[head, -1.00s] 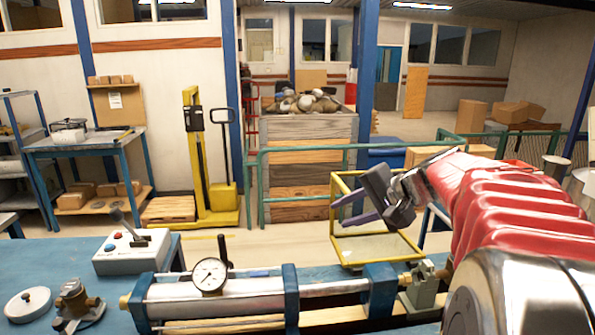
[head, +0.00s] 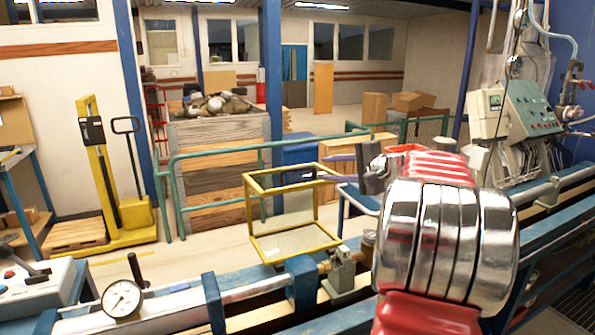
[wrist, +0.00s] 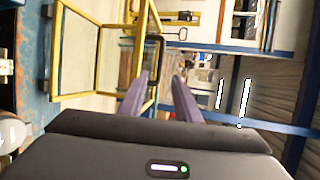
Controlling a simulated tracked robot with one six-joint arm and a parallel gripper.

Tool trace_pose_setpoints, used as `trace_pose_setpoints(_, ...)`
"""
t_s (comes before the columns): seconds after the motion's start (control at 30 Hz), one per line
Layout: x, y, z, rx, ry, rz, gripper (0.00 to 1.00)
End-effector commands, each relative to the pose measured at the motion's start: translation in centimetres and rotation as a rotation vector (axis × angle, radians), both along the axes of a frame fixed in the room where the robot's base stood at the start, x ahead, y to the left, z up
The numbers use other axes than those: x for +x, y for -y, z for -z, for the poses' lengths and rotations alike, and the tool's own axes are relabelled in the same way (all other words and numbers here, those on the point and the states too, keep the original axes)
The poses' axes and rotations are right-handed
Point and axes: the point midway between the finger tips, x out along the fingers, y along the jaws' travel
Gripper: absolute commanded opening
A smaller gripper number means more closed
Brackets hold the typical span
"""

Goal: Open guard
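The guard (head: 251,220) is a yellow box-shaped frame with clear panels, standing over the blue bench rail in the head view. In the wrist view the guard (wrist: 100,98) is at upper left, and a black handle (wrist: 161,55) shows on its right side. My gripper (head: 326,169) is at the guard's upper right in the head view, purple fingers pointing left.
A dial gauge (head: 122,299) and a grey control box (head: 38,286) are on the bench at left. A green railing (head: 220,154) stands behind the guard. A control panel (head: 535,107) with hoses is at right.

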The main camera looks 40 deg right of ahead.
Motion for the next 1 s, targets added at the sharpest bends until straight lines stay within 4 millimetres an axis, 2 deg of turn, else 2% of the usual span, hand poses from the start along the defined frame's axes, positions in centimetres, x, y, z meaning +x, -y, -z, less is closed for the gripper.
trace_pose_setpoints(0.27, 2.4, -0.3, 0.7, 0.001, 0.0, -0.003, 0.3)
trace_pose_setpoints(0.8, 10.3, -1.0, 3.2, 0.001, -0.001, -0.002, 0.3)
trace_pose_setpoints(1.0, 12.4, -1.1, 3.8, 0.0, -0.001, -0.001, 0.3)
